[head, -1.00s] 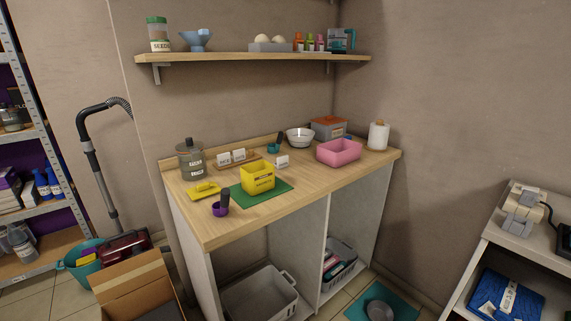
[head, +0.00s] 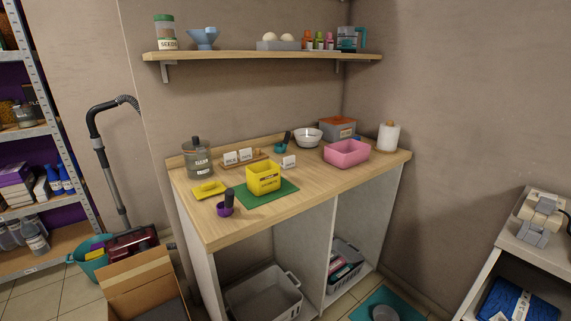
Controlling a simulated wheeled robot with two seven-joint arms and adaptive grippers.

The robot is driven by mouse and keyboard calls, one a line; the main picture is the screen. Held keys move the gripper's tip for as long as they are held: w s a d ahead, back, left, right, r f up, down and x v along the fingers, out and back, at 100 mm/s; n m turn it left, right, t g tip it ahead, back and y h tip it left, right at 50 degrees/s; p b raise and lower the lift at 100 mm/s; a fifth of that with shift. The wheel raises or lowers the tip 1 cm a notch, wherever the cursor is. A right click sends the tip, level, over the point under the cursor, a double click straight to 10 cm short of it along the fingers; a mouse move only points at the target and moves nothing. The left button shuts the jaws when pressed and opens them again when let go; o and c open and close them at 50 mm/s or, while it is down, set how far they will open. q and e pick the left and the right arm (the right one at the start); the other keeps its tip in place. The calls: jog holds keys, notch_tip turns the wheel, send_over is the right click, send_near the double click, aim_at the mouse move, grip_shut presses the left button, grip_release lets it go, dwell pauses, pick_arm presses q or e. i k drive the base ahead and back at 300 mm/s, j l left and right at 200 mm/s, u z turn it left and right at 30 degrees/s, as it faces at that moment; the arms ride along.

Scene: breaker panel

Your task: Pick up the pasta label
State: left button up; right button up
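Three small white label cards with dark print stand on the wooden counter (head: 260,219). Two of them, a left card (head: 231,158) and a right card (head: 246,155), stand side by side at a wooden holder (head: 258,158). A third card (head: 289,162) stands alone to the right, behind the yellow box (head: 263,178). The print is too small for me to tell surely which one reads pasta. Neither of my grippers is in view.
A lidded jar (head: 197,160), yellow lid (head: 209,189), purple scoop (head: 225,208), green mat (head: 277,196), white bowl (head: 308,138) and pink bin (head: 346,153) crowd the counter. A shelf (head: 270,56) hangs above. A cardboard box (head: 140,277) and vacuum (head: 131,241) stand at left.

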aim_at(289, 162)
jog(key=i+l+u, duration=0.3)
jog(key=l, duration=0.35)
jog(key=i+l+u, duration=0.15)
jog(key=i+l, duration=0.15)
jog(key=i+l+u, duration=0.15)
jog(key=l, duration=0.25)
